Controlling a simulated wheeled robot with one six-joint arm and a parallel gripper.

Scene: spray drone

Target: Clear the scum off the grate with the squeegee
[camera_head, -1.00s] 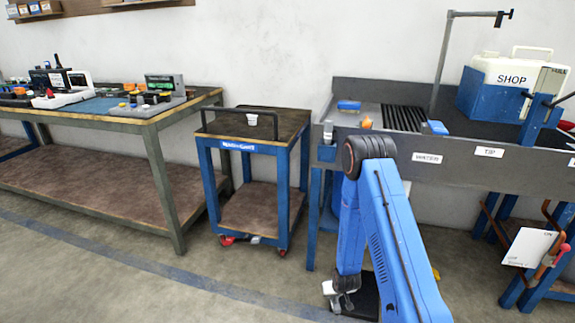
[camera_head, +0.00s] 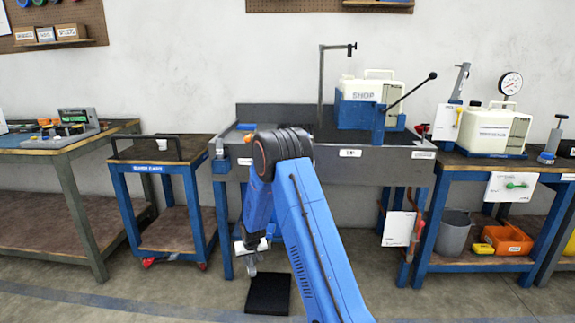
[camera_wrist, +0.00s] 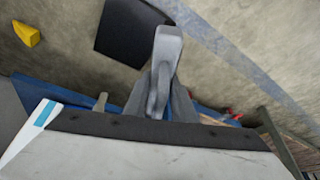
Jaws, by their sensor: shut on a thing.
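My gripper (camera_head: 250,256) hangs low in front of the grey sink bench (camera_head: 395,163), above a black mat on the floor. In the wrist view, the gripper (camera_wrist: 162,98) is shut on a pale grey piece (camera_wrist: 166,55), apparently the squeegee's handle. A broad pale plate with a dark studded edge (camera_wrist: 150,130) fills the bottom of the wrist view; I cannot tell whether it is the squeegee's head. My arm hides the grate's place in the sink. No scum can be made out.
A blue trolley (camera_head: 160,166) stands left of the sink. The black mat (camera_head: 268,293) lies below my gripper. Another bench (camera_head: 480,170) with a gauge stands right.

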